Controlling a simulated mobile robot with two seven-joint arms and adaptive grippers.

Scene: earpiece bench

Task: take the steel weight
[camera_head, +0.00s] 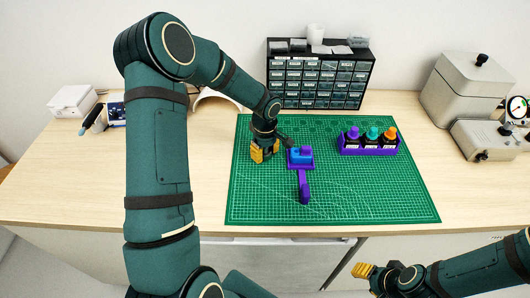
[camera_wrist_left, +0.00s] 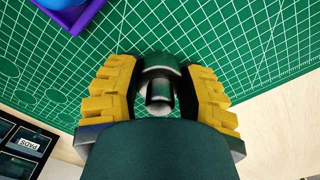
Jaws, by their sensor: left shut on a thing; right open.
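The steel weight (camera_wrist_left: 158,92) is a small shiny grey cylinder with a narrower knob, seen between the yellow finger pads in the left wrist view. My left gripper (camera_head: 264,152) is shut on it over the left part of the green mat (camera_head: 340,205). In the head view the fingers hide the weight, and I cannot tell whether it touches the mat. My right gripper (camera_head: 375,272) is open and empty, in front of the bench at the lower right.
A purple holder with a handle (camera_head: 304,188) and a blue piece (camera_head: 296,155) lies just right of my left gripper. A purple rack (camera_head: 368,151) holds three capped bottles. A drawer cabinet (camera_head: 318,80) stands behind. Grey equipment (camera_head: 468,85) is at right. The mat's front is clear.

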